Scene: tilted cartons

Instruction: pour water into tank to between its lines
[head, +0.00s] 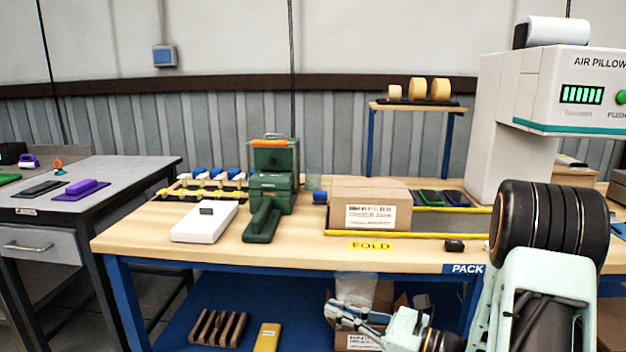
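A clear, pale container (356,288) stands upright in front of the table's front edge, at the lower middle of the head view. My gripper (350,314) is around its lower part and appears shut on it, below tabletop height. The water level in it cannot be made out. A green tape machine (272,185) stands on the packing table (215,254), left of centre. A small, clear greenish vessel (314,182) stands just right of the machine, partly hidden. It may be the tank; no lines can be read on it.
A taped carton (370,205) and a blue roll (320,197) lie right of the machine. A white box (204,222) lies left of it. The air pillow machine (545,100) stands at the right. The front strip near the FOLD label (372,246) is mostly clear.

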